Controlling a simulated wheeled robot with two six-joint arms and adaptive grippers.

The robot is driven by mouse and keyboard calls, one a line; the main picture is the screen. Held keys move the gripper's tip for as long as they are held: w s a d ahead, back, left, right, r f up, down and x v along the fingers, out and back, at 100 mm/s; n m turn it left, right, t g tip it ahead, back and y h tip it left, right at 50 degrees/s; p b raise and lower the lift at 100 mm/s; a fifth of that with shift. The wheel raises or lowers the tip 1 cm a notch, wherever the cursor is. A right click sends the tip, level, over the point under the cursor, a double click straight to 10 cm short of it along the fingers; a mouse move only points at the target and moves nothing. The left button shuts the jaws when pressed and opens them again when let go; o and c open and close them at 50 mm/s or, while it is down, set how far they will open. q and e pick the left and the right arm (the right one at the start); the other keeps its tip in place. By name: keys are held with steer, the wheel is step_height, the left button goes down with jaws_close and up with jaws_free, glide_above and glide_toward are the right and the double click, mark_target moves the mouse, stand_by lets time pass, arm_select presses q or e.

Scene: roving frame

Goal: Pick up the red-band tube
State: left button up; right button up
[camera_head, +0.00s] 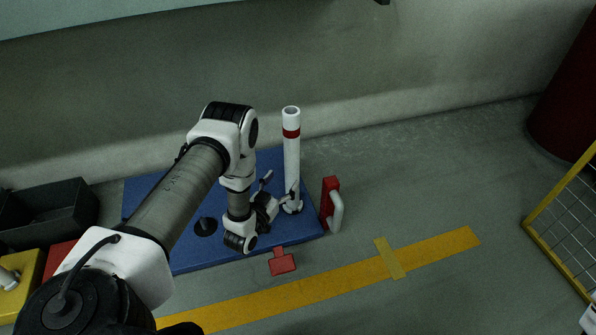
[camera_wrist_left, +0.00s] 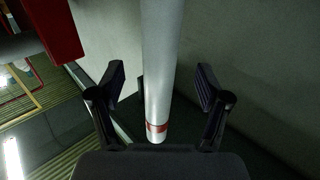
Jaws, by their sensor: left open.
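The red-band tube is a tall white tube (camera_head: 291,160) with a red band near its open top. It stands upright at the right part of a blue board (camera_head: 180,258). My left gripper (camera_head: 288,204) is low at the tube, close to its base. In the left wrist view the tube (camera_wrist_left: 160,70) runs between the two spread fingers (camera_wrist_left: 158,98), with its red band near the lower end of the picture. The fingers are open, with gaps visible on both sides of the tube.
A red block with a pale handle (camera_head: 330,198) stands close right of the tube. A red tag (camera_head: 283,262) lies in front of the board. A black bin (camera_head: 48,208) is at left. A yellow-framed mesh (camera_head: 570,225) is at right. The wall rises behind.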

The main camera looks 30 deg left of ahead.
mark_target(288, 175)
arm_select(q)
steer(key=w+b, duration=0.1)
steer(key=w, duration=0.1)
steer(key=w+f+b, duration=0.1)
steer(key=w+b, duration=0.1)
steer(key=w, duration=0.1)
steer(key=shift+w+a+f, duration=0.2)
steer(key=shift+w, duration=0.1)
steer(key=shift+w+r+b, duration=0.1)
steer(key=shift+w+b, duration=0.2)
steer(key=shift+w, duration=0.05)
steer(key=shift+r, duration=0.15)
steer(key=c, duration=1.4)
